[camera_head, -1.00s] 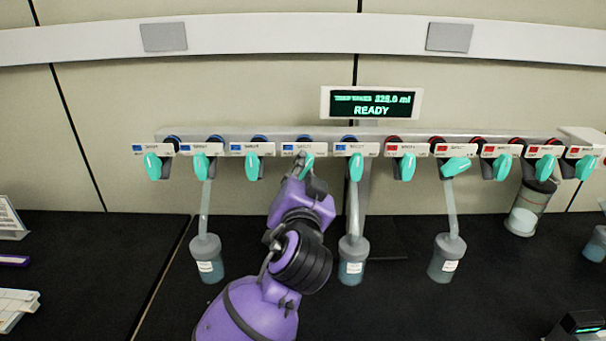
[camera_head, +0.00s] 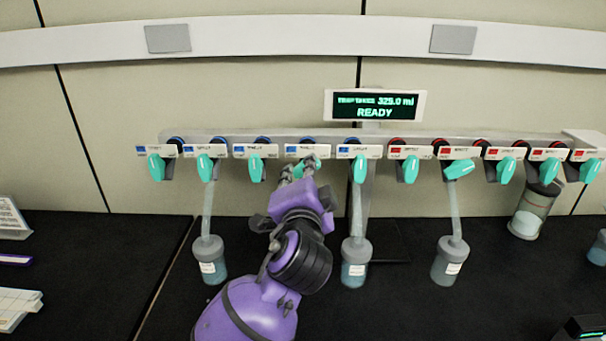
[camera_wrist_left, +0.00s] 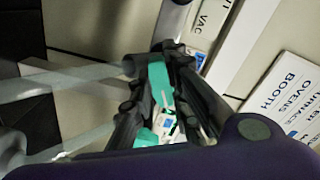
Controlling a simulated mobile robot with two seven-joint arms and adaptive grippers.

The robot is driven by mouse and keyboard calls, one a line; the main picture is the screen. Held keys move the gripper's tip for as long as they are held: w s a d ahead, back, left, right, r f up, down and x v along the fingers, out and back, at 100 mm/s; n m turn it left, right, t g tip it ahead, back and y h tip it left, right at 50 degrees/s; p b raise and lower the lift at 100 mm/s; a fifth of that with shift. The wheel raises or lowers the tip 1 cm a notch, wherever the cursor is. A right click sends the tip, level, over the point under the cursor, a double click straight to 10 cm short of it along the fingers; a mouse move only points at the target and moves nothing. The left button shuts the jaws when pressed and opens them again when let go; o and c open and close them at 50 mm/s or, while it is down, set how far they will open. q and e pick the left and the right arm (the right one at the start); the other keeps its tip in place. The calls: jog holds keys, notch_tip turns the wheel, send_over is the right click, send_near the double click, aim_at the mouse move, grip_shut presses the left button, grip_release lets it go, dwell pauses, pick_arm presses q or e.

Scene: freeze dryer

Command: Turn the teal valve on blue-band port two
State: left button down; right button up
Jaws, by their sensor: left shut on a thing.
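A row of teal valves hangs along the manifold, with blue-marked ports on the left half and red-marked ports on the right. My left gripper (camera_head: 300,170) is at the fourth blue-marked port from the left. It is shut on that port's teal valve (camera_wrist_left: 160,85), which shows between the dark fingers in the left wrist view. In the head view the fingers partly cover this valve, and its visible part looks tilted. The port numbers are too small to read. The second blue-marked valve from the left (camera_head: 206,167) hangs roughly upright. My right gripper is not in view.
Flasks hang below the manifold, one left (camera_head: 210,262) and one right (camera_head: 355,265) of my left arm, another farther right (camera_head: 449,262). A display (camera_head: 374,105) above reads READY. Neighbouring valves stand close on both sides. The black bench (camera_head: 90,260) is mostly clear at front left.

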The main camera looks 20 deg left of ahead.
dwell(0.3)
pick_arm(q)
jog(key=c, duration=1.7)
grip_release()
jog(key=shift+s, duration=0.15)
jog(key=v, duration=1.2)
